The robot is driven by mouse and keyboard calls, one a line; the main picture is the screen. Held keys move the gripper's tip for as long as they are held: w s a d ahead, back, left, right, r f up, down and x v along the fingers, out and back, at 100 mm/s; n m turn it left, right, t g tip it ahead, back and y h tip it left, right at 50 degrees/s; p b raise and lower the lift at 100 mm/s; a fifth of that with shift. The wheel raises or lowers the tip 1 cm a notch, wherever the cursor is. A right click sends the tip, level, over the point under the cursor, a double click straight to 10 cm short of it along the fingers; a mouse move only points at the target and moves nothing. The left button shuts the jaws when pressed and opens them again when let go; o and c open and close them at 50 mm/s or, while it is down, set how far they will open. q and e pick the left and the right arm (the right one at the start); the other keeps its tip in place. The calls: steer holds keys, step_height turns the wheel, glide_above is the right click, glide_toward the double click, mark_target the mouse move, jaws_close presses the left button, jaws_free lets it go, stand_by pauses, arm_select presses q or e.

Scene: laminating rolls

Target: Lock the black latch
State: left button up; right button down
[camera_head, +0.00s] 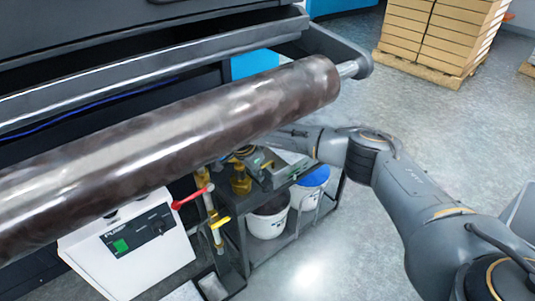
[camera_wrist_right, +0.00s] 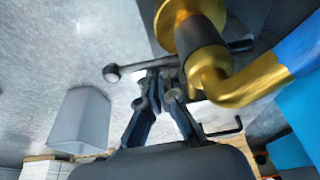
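A black lever with a ball knob (camera_wrist_right: 112,73), which looks like the black latch, crosses the upper middle of the right wrist view. Its bar runs right, behind brass pipework (camera_wrist_right: 235,85) with a dark collar. My right gripper (camera_wrist_right: 158,75) points at this bar, its fingers angled in and its tips close together. The tips overlap the bar in the picture; I cannot tell whether they touch it. I see nothing clearly held between them. In the head view the right arm reaches in under the roller, which hides the latch and the fingertips. My left gripper is not in view.
A large dark roller (camera_head: 170,145) spans the head view above the work spot. Below it stand a white pump box (camera_head: 130,250), a red-handled valve (camera_head: 190,198) and a dark cart with white buckets (camera_head: 268,222).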

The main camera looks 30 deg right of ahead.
steer(key=shift+a, duration=0.25)
steer(key=v, duration=0.7)
steer(key=shift+r, duration=0.25)
steer(key=shift+d, duration=0.15)
